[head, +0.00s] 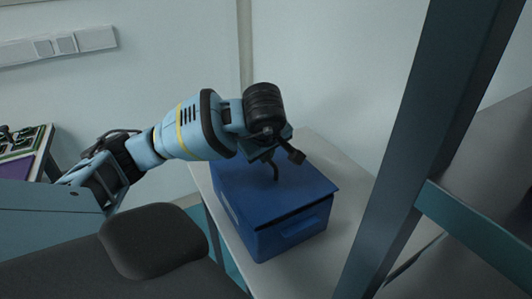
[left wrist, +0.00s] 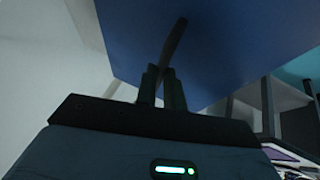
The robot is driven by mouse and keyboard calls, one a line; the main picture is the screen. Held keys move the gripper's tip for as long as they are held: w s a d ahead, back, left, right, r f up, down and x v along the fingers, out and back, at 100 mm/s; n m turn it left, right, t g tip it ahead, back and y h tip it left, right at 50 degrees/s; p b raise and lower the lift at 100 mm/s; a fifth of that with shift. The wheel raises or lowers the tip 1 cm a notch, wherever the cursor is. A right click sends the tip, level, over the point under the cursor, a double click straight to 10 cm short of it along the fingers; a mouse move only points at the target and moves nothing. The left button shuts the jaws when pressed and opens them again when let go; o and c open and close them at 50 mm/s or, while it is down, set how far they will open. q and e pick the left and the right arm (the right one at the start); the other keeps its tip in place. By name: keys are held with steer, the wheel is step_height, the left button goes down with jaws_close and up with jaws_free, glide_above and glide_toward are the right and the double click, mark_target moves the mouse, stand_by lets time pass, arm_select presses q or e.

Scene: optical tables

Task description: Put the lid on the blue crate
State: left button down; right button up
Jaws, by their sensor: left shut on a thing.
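The blue crate (head: 262,243) stands on a light table, with a grip on its short side. The flat blue lid (head: 312,188) lies over the crate's top, and its edge juts out a little at the right corner. A dark line shows between lid and crate on the near side; I cannot tell whether the lid is fully seated. My left gripper (head: 275,159) is above the lid, shut on its dark, thin handle (head: 276,174). In the left wrist view the fingers (left wrist: 164,88) close on the handle (left wrist: 174,46), with the lid (left wrist: 235,45) beyond. My right gripper is out of view.
The light table (head: 258,278) has bare room in front of the crate and a strip behind it. A dark upright post (head: 420,130) with a teal crossbar stands to the right. A grey rounded seat-like shape (head: 152,240) is at the lower left. Another table (head: 42,160) with items is far left.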

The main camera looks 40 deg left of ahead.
arm_select(q)
steer(key=shift+d+f+b, duration=0.1)
steer(key=shift+f+b, duration=0.2)
steer(key=shift+f, duration=0.45)
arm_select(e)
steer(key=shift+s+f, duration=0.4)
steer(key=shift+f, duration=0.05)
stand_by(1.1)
arm_select(q)
steer(key=c, duration=1.4)
jaws_free()
steer(key=shift+c, duration=0.2)
